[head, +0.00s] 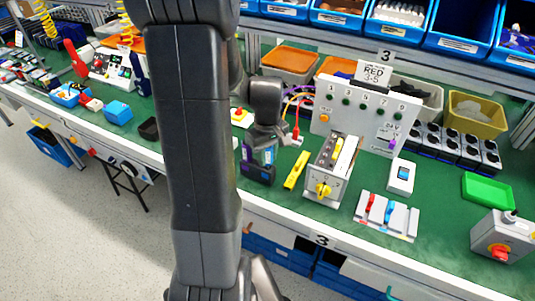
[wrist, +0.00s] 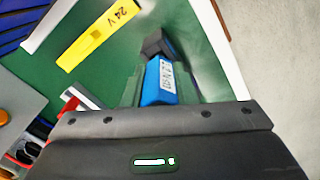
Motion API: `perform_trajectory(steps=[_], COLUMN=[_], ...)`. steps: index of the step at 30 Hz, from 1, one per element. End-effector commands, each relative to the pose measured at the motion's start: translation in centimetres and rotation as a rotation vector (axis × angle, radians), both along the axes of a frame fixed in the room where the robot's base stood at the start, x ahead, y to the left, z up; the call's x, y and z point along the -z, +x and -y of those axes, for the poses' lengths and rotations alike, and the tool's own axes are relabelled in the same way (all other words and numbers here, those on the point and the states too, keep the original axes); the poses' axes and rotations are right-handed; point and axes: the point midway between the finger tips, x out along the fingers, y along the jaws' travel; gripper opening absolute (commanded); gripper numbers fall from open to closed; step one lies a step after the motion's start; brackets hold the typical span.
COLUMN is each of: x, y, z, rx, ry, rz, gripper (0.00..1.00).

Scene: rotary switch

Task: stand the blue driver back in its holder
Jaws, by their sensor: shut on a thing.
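The blue driver is between the fingers of my gripper (wrist: 165,90); in the wrist view its blue body (wrist: 154,83) carries a white label, with a dark end (wrist: 155,43) beyond it. In the head view my gripper (head: 263,147) points down over the green bench, left of the yellow 24 V block. Blue and dark parts (head: 258,174) of the driver show below the fingers, close to the bench top; I cannot tell whether they touch it. I cannot make out the holder for certain; a small dark open box (head: 149,128) stands further left on the bench.
The yellow block (head: 297,170) lies close to the right of my gripper, also visible in the wrist view (wrist: 98,35). Beyond it stands the rotary switch unit (head: 332,170) with a yellow knob. A grey panel (head: 362,120) with wires stands behind. The bench's front edge is near.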

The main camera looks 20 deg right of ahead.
Motion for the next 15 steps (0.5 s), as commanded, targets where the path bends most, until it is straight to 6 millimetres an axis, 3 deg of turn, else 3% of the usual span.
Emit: perform_trajectory(steps=[15], x=[1.7], y=[0.0], z=[0.0], rx=[0.0], ry=[0.0], rz=[0.0], gripper=[0.0])
